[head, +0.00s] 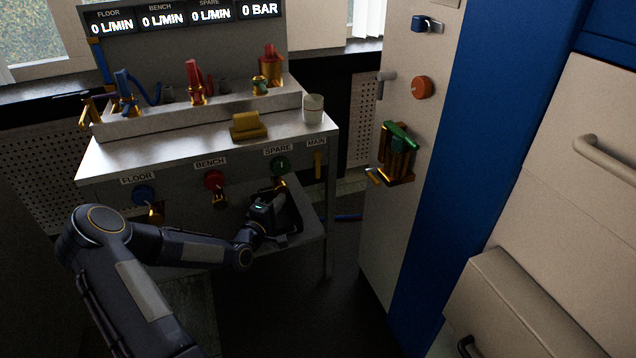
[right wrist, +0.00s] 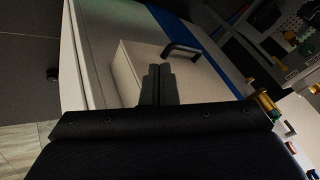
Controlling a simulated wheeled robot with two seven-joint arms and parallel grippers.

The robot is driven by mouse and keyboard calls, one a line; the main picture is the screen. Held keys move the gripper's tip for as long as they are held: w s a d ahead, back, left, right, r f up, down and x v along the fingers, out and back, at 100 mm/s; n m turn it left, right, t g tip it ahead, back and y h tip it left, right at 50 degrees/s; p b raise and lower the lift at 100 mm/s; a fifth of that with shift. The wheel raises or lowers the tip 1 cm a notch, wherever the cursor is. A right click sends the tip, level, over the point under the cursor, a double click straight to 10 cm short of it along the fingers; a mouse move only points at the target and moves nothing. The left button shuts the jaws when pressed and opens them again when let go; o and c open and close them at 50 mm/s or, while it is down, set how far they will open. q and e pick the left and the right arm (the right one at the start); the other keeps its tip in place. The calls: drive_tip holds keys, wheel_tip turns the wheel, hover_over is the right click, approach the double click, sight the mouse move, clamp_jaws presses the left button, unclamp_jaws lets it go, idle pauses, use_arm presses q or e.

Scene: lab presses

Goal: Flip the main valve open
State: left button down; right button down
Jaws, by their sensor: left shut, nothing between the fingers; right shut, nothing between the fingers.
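The main valve's yellow lever (head: 318,165) hangs upright under the MAIN label at the right end of the bench front. My left gripper (head: 282,186) is shut in front of the panel, just below the green SPARE knob (head: 280,166). It is left of and a little below the main lever, apart from it in the picture. The gripper hides what sits directly under the SPARE knob. My right gripper (right wrist: 158,86) is shut and empty in the right wrist view, before a pale box with a dark handle (right wrist: 182,50).
The blue FLOOR knob (head: 143,195) and red BENCH knob (head: 214,181) have brass fittings below. The displays (head: 187,16) read 0 L/MIN and 0 BAR. A white cup (head: 313,108) and a yellow block (head: 248,127) stand on the bench. A pale cabinet (head: 380,230) stands right.

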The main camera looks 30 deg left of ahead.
use_arm(q)
drive_tip(key=b, duration=0.3)
approach(317, 165)
drive_tip(key=w+a+f, duration=0.4)
drive_tip(key=a, duration=0.1)
drive_tip(key=shift+w+d+r, duration=0.2)
drive_tip(key=shift+w+d, duration=1.2)
